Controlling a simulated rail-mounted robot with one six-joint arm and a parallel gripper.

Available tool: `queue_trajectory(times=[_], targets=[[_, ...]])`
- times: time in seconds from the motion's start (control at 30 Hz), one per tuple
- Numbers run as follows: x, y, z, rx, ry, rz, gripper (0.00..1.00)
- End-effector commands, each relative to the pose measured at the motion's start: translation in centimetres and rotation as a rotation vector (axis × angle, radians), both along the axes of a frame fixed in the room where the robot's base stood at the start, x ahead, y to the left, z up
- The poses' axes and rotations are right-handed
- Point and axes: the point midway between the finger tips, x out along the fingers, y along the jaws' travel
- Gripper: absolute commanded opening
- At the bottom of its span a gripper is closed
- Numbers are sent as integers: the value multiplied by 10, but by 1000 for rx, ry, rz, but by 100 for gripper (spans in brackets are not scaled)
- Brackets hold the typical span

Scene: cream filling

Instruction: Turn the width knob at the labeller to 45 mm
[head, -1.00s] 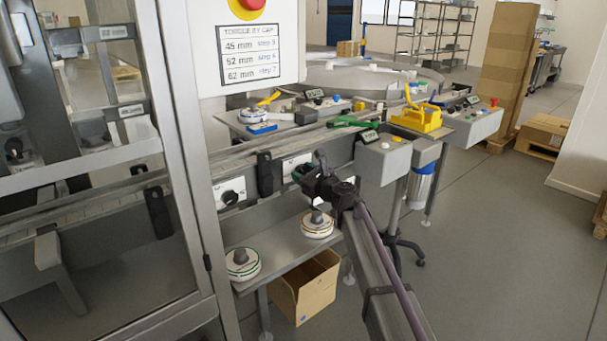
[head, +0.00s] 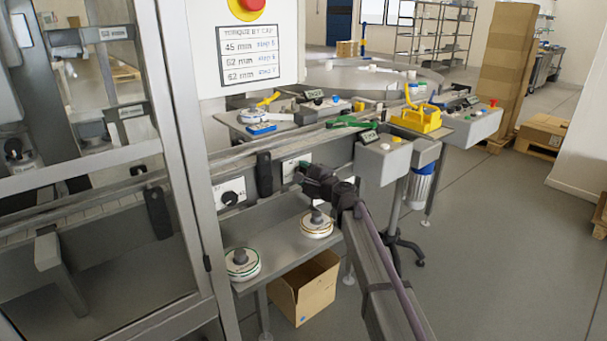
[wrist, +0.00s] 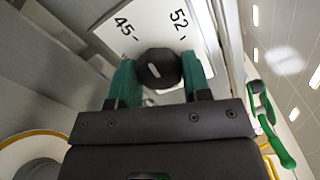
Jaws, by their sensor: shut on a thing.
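The width knob (wrist: 160,69) is black with a short white mark, seen in the wrist view on a white dial plate (wrist: 112,35) printed 45 and 52. The white mark slants up and left, roughly towards the 45 tick. My gripper (wrist: 160,82) has its green fingers shut on the knob, one on each side. In the head view my gripper (head: 308,180) is at the labeller's front, covering the knob and part of its plate (head: 291,168). Any further dial numbers are hidden by the gripper.
Another dark knob (head: 230,198) sits on a plate to the left. Label rolls (head: 242,264) (head: 317,224) stand on the shelf below, above an open cardboard box (head: 305,290). A grey control box (head: 383,160) juts out just right of my gripper. Open floor lies to the right.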

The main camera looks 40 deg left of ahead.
Motion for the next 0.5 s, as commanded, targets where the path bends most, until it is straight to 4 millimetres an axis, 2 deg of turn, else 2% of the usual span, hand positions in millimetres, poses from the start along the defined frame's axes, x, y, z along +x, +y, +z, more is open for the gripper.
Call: queue_trajectory(times=[0.2,0.5], targets=[[0,0,0,-33,-167,0,20],[0,0,1,-63,-315,0,20]])
